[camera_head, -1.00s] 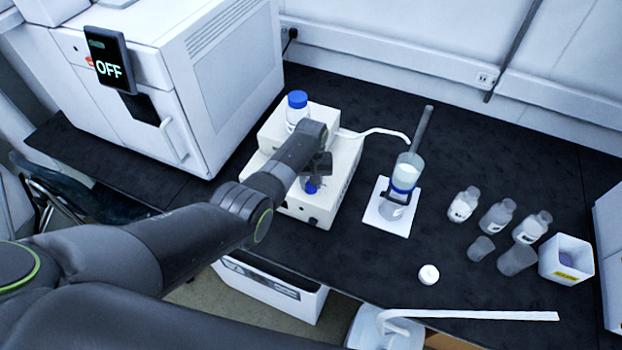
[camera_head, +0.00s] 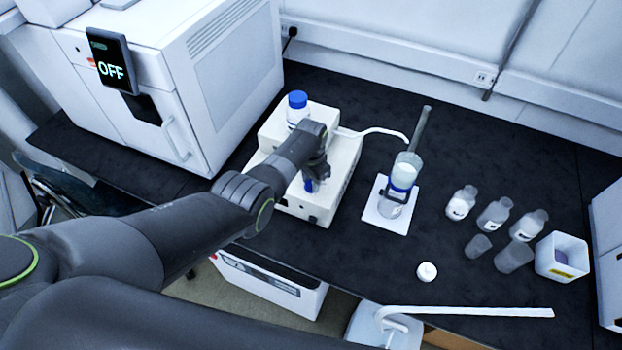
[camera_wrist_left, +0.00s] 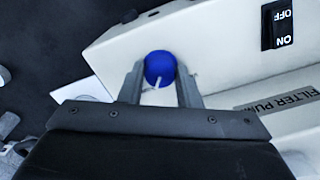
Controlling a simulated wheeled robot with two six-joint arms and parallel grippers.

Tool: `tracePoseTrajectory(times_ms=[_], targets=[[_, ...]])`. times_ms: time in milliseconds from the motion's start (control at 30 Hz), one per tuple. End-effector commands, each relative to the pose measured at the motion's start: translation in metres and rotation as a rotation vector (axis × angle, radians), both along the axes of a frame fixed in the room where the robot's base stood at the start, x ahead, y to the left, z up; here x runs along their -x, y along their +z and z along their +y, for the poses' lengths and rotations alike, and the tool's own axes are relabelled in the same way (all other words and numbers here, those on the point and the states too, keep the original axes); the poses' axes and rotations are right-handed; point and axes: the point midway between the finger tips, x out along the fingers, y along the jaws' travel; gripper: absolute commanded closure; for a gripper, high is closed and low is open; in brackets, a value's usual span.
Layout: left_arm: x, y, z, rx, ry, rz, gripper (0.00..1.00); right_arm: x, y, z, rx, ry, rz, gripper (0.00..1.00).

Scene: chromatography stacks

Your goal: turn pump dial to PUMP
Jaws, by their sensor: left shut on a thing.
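The blue pump dial (camera_wrist_left: 159,68) sits on the pale filter pump box (camera_head: 318,212). Its white pointer mark faces toward the gripper in the left wrist view. My left gripper (camera_wrist_left: 160,82) is shut on the dial, with one finger on each side of it. In the head view the left gripper (camera_head: 313,182) reaches down over the front of the pump, and only a little of the blue dial shows beneath it. Part of the label "FILTER PUM" shows on the box in the wrist view. My right gripper is not in view.
An ON/OFF rocker switch (camera_wrist_left: 282,24) is on the box. A blue-capped bottle (camera_head: 297,108) stands on the pump's rear part. A filter flask assembly (camera_head: 402,178) stands to the right, with several small bottles beyond. A large white instrument (camera_head: 220,90) with an "OFF" display is at left.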

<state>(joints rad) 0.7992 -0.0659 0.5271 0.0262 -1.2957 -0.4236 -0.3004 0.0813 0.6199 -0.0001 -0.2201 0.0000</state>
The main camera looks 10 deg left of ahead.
Motion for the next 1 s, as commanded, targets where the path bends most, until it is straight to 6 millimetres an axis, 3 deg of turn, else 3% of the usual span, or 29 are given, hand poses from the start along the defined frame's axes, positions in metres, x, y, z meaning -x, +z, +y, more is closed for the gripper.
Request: tracePoseTrajectory(times_ms=[300,867,900,1000], targets=[[-0.0007,0.0007,-0.0001,0.000,-0.129,-0.002,0.93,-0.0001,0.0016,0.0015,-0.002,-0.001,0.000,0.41],[-0.0008,0.0006,-0.0001,0.001,-0.159,-0.002,0.93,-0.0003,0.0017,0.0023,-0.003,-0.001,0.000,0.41],[-0.0007,0.0007,-0.0002,0.001,-0.159,-0.002,0.67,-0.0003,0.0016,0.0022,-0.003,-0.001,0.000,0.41],[-0.0007,0.0006,-0.0001,0.001,-0.158,-0.002,0.54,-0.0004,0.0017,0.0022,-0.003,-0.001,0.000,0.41]])
